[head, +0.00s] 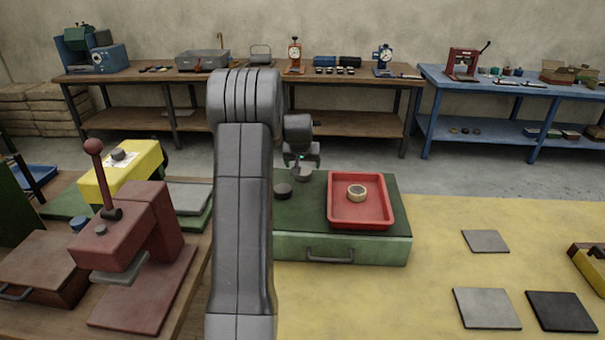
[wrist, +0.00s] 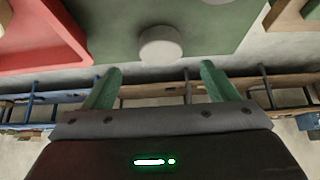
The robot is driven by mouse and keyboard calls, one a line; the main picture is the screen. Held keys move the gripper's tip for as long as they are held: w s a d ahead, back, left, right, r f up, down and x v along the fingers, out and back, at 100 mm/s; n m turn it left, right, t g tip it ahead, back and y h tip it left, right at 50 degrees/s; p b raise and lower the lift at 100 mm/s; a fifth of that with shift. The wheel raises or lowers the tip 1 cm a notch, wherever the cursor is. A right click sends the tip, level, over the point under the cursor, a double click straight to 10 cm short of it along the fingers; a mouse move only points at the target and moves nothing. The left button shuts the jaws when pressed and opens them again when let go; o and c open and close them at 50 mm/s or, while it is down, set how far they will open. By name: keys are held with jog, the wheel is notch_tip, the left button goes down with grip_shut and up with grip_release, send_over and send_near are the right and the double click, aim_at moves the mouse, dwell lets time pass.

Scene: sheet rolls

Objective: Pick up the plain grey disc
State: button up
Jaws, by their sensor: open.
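The plain grey disc (head: 303,174) lies on the green top of a cabinet (head: 293,222), near its far edge. In the wrist view the pale grey disc (wrist: 160,45) shows whole, centred just beyond the fingertips and not between them. My gripper (head: 302,162) is open and empty above the disc in the head view. In the wrist view its two green fingers (wrist: 161,70) are spread wide. A darker disc (head: 282,190) lies to the left and nearer on the same green top.
A red tray (head: 384,220) stands on the green top to the right, with a tan-rimmed round piece (head: 357,192) inside. A maroon press (head: 135,255) and a yellow device (head: 125,175) stand at left. Flat square plates (head: 487,308) lie on the yellow surface at right.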

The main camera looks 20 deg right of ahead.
aim_at(303, 172)
jog(key=shift+p+x, duration=1.05)
jog(key=shift+x, duration=2.2)
jog(key=shift+c, duration=0.4)
jog(key=c, duration=1)
